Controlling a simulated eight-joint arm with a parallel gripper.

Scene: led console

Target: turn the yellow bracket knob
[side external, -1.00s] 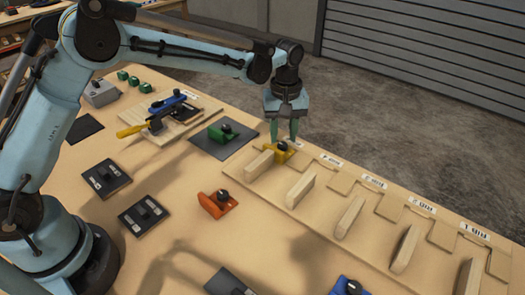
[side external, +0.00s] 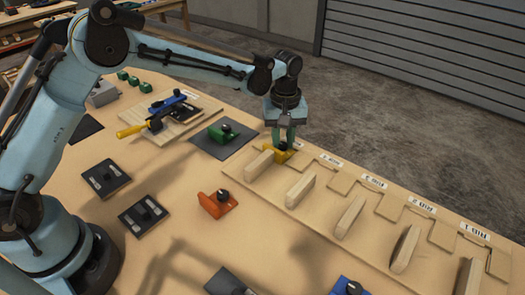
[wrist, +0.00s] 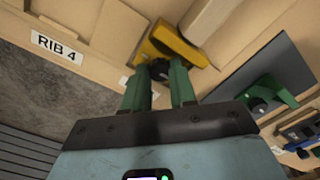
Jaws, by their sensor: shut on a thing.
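The yellow bracket (side external: 284,155) sits on the wooden board at the end of a light wooden rib, near the table's far edge. Its black knob (wrist: 159,70) shows in the wrist view between my green fingertips. My gripper (side external: 283,142) points down from above and is shut on the knob. The fingers hide most of the knob in the side view. In the wrist view the yellow bracket (wrist: 172,42) reaches out past both fingers.
A green bracket (side external: 222,132) on a dark mat stands to the left. An orange bracket (side external: 217,204) lies nearer the front. Several upright wooden ribs (side external: 300,190) line the board to the right. A blue clamp tool (side external: 168,103) lies at the back left.

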